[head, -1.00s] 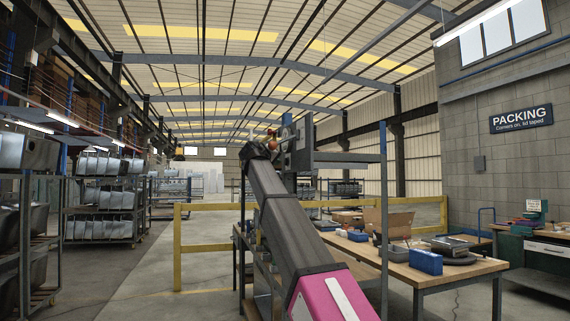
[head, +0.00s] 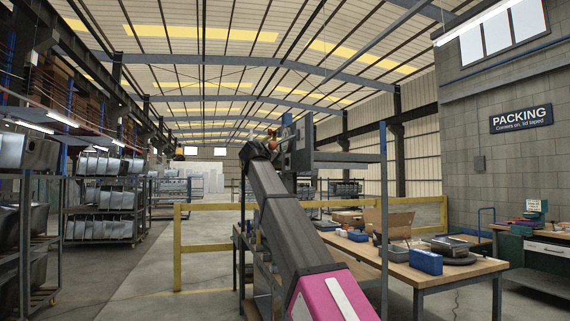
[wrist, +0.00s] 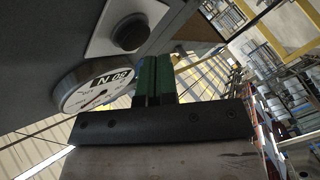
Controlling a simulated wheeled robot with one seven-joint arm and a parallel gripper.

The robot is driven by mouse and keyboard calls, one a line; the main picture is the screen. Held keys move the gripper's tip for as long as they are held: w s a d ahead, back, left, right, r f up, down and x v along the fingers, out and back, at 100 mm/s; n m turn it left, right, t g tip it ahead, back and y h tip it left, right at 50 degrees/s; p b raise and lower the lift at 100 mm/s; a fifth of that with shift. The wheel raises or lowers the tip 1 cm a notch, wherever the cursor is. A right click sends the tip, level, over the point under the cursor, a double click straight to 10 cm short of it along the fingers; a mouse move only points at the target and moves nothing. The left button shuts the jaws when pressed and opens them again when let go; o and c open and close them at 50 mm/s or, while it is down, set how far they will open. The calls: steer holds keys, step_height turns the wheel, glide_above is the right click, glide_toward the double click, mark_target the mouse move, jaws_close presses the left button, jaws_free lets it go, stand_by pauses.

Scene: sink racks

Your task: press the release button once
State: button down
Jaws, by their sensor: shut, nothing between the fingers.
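In the wrist view a dark round button (wrist: 130,33) sits on a pale square plate (wrist: 101,41) fixed to a grey panel (wrist: 45,40). I take it to be the release button; no label on it is readable. My gripper (wrist: 156,62) has green fingers, which are shut together with nothing between them. The fingertips appear just below and right of the button in the picture, near the plate's edge. I see no clear contact. In the head view the far end of my arm is beside a grey upright panel (head: 301,137); the button cannot be made out there.
A round white dial (wrist: 97,90) with dark lettering juts out beside the button, left of my fingers. In the head view a yellow rail (head: 210,247) runs behind my arm. A wooden workbench (head: 455,270) with a blue box (head: 426,262) stands to the right.

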steer(key=shift+w+d, duration=0.1)
steer(key=shift+d, duration=0.3)
steer(key=shift+w+d, duration=0.1)
steer(key=shift+d, duration=0.3)
stand_by(1.0)
steer(key=shift+a, duration=0.1)
steer(key=shift+s+a, duration=0.2)
steer(key=shift+a, duration=0.5)
steer(key=a, duration=0.2)
steer(key=s+a, duration=0.1)
steer(key=a, duration=0.1)
steer(key=shift+s+a, duration=0.2)
steer(key=shift+a, duration=0.2)
stand_by(0.8)
